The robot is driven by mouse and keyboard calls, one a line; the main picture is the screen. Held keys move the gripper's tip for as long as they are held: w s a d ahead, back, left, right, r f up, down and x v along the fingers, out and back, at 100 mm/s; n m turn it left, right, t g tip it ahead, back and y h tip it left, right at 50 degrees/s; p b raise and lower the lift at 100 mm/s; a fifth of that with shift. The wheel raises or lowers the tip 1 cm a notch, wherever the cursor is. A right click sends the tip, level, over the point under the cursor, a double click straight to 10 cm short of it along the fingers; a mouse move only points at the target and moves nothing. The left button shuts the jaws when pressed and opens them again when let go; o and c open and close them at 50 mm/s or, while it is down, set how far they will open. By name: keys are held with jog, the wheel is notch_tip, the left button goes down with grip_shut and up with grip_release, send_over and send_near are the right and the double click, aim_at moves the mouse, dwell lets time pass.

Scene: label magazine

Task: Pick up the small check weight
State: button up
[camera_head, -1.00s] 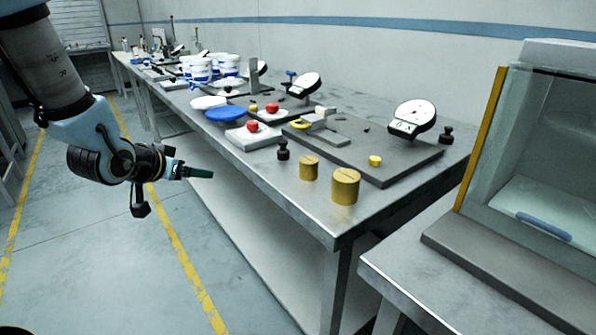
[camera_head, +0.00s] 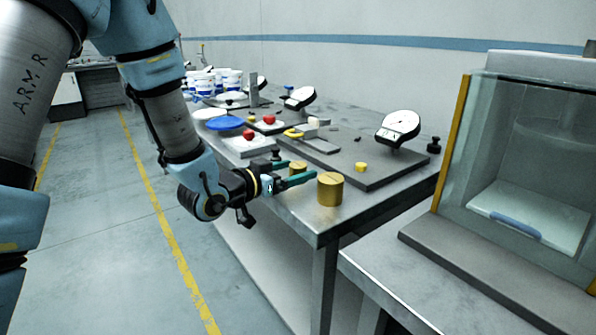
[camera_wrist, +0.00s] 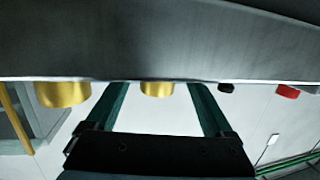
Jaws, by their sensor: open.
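Two brass cylinders stand near the front end of the metal table. The smaller one, which I take as the small check weight (camera_head: 298,167), shows between my fingers in the head view, partly hidden by them. In the wrist view this weight (camera_wrist: 157,89) appears centred between the two green fingers, beyond their tips. The larger brass weight (camera_head: 330,190) stands to its right; it also shows at left in the wrist view (camera_wrist: 63,94). My gripper (camera_head: 301,170) is open and empty at the table's edge, pointing at the smaller weight. I cannot tell the exact gap.
A dark plate (camera_head: 375,172) with a dial gauge (camera_head: 398,127) and a little yellow piece (camera_head: 361,167) lies behind the weights. A black knobbed piece (camera_head: 276,155) is close beyond my gripper. A glass-fronted cabinet (camera_head: 520,160) stands at right. Floor left of the table is clear.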

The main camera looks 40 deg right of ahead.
jog(key=p+x, duration=0.1)
jog(key=x, duration=0.3)
jog(key=shift+s+d+f, duration=0.1)
jog(key=shift+d+f, duration=0.05)
jog(key=shift+d, duration=0.05)
grip_shut()
dwell(0.5)
dwell(0.3)
